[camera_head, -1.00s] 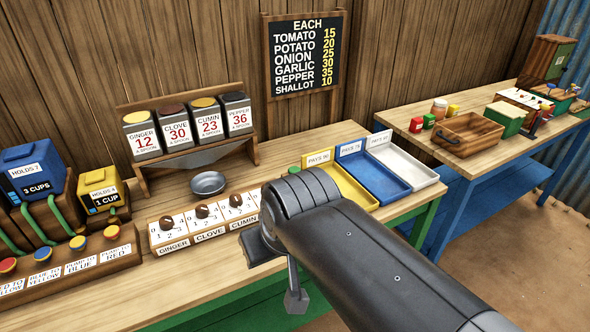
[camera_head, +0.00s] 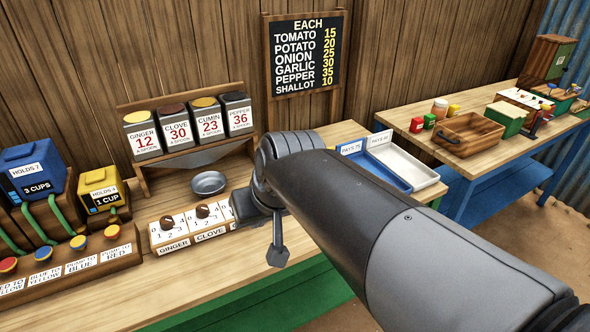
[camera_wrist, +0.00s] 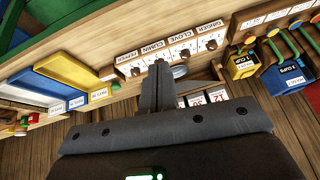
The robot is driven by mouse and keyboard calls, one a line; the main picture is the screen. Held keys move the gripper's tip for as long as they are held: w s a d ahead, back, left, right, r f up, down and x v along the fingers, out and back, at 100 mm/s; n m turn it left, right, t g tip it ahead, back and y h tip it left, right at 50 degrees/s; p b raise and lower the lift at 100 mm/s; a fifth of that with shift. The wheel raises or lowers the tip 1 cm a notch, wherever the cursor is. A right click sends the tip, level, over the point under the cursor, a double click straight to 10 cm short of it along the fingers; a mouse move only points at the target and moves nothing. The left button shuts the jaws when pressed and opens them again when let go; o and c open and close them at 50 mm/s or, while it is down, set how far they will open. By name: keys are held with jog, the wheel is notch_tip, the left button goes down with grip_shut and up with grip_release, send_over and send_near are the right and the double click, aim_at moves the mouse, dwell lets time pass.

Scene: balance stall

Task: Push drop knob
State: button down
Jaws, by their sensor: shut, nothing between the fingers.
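A metal bowl (camera_head: 208,183) sits behind the panel, below the spice rack (camera_head: 145,180). Colored pump knobs (camera_head: 79,242) stand at the left. The blue tray (camera_head: 362,168) and white tray (camera_head: 424,174) lie to the right. The counter front (camera_head: 160,290) is clear.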

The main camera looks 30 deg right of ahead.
jog(key=w+d+m, duration=0.1)
jog(key=w+d, duration=0.2)
jog(key=w, duration=0.3)
jog(key=w+d+m+t+y, duration=0.1)
jog(key=w+d, duration=0.1)
jog(key=w, duration=0.5)
jog(key=w+d+m, duration=0.1)
jog(key=w+d, duration=0.2)
jog(key=w, duration=0.3)
jog(key=w+d+f+m+t, duration=0.1)
jog(key=w+d+f+m, duration=0.1)
jog(key=w+d+f, duration=0.2)
jog(key=w+d+f+m+t+h, duration=0.1)
jog(key=w+d+f, duration=0.3)
jog(key=w+d, duration=0.6)
jog(key=d+m, duration=0.1)
jog(key=d, duration=0.2)
jog(key=shift+w+d, duration=0.25)
jog(key=shift+w, duration=0.05)
jog(key=shift+f, duration=4.35)
jog(key=shift+f, duration=0.1)
jog(key=shift+f, duration=0.3)
